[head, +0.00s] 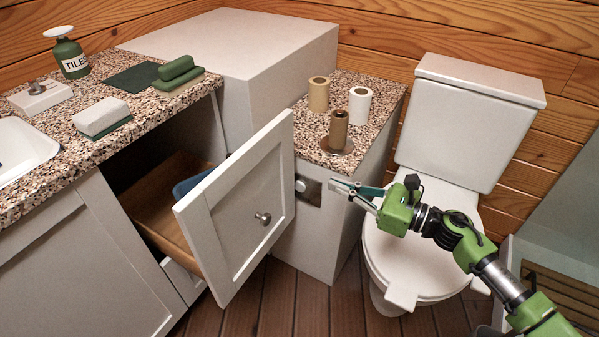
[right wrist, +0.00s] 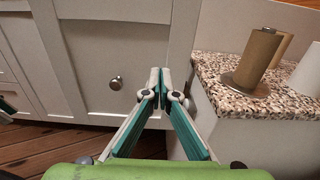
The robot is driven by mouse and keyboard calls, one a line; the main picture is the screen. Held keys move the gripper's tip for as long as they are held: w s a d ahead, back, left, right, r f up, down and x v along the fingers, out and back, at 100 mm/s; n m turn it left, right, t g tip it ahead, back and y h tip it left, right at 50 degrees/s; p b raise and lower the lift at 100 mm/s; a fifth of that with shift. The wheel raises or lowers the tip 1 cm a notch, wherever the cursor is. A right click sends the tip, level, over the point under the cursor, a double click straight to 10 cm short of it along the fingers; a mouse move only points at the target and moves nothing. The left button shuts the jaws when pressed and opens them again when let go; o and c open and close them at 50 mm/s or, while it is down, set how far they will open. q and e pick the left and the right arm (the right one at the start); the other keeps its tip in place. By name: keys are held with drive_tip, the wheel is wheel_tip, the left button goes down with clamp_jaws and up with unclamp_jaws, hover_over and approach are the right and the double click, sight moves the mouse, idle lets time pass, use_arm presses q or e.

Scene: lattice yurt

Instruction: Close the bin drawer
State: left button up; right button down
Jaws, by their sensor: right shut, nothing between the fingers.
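The bin drawer (head: 240,215) stands pulled out from the counter on the left in the head view. Its white panelled front has a round metal knob, and part of a blue bin (head: 192,183) shows inside its wooden box. In the right wrist view the drawer front (right wrist: 115,40) fills the middle left. My right gripper (head: 333,186) is shut and empty, right of the drawer front. In the right wrist view its fingertips (right wrist: 160,76) overlap the front's right part; contact cannot be told. A small teal-and-dark piece at that view's left edge may be my left gripper.
A low counter (head: 313,152) with paper rolls stands behind the drawer front. A toilet (head: 440,170) stands to the right, behind my right arm. The speckled counter (head: 60,165) holds a soap bottle and sponges. Wooden floor (head: 290,310) is clear in front.

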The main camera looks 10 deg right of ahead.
sight(278, 162)
drive_tip(key=x, duration=1.3)
use_arm(q)
drive_tip(key=shift+w+f, duration=0.15)
drive_tip(key=shift+f, duration=0.15)
use_arm(e)
drive_tip(key=shift+w+a, duration=0.25)
drive_tip(key=shift+a, duration=0.15)
